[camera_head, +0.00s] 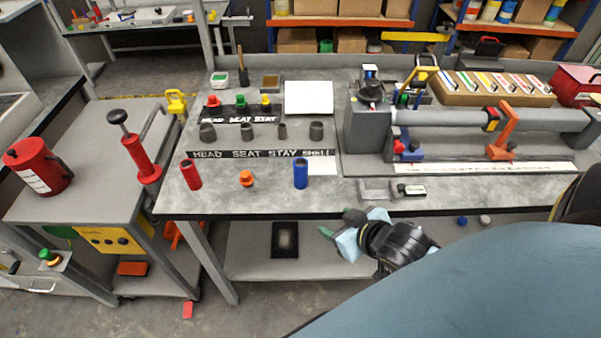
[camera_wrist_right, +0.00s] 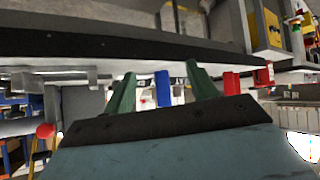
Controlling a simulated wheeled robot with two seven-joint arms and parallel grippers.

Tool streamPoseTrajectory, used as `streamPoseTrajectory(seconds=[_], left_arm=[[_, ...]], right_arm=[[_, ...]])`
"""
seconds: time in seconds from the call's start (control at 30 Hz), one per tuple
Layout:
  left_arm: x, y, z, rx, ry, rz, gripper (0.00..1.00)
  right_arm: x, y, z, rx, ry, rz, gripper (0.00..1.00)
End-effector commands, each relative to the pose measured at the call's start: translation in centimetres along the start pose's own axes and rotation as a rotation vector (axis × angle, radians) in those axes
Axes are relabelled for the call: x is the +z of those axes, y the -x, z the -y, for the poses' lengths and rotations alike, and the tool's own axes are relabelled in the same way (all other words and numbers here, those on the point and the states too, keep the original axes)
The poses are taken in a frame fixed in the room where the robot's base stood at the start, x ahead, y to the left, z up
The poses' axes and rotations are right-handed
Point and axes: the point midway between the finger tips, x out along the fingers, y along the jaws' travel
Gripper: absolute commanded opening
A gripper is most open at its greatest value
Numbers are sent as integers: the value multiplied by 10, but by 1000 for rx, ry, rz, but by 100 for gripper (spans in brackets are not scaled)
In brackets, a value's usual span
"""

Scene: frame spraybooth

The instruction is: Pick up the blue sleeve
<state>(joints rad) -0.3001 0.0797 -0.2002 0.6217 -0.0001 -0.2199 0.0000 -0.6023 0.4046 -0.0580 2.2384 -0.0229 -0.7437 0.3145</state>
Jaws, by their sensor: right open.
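The blue sleeve (camera_head: 300,174) stands upright near the front edge of the workbench (camera_head: 240,201), below the label strip. My right gripper (camera_head: 352,224) is open and empty in front of the bench edge, to the right of the sleeve and apart from it. In the right wrist view, the blue sleeve (camera_wrist_right: 163,89) shows between the two green fingers (camera_wrist_right: 163,92), some distance beyond them. My left gripper is not in view.
An orange part (camera_head: 247,179) and a red sleeve (camera_head: 191,174) stand left of the blue sleeve. Several grey rings (camera_head: 316,131) stand behind it. A grey block (camera_head: 374,189) sits at the bench's front edge, right of the sleeve. A large clamp fixture (camera_head: 368,128) fills the right side.

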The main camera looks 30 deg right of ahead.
Motion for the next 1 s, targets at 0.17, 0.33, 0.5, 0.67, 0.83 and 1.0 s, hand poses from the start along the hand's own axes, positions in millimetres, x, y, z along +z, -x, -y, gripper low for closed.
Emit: streamPoseTrajectory(seconds=[0.17,0.33,0.5,0.67,0.83,1.0], left_arm=[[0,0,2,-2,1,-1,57],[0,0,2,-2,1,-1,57],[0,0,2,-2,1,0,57],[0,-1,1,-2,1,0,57],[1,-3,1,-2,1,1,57],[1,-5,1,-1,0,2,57]], right_arm=[[-23,-2,-15,-41,6,-158,58],[-38,-3,-25,-102,6,-285,58],[-49,-1,-31,-161,7,-374,58],[-56,-8,-30,-180,6,-400,58],[-67,-32,-26,-179,5,-401,58],[-77,-56,-22,-178,6,-400,58]])
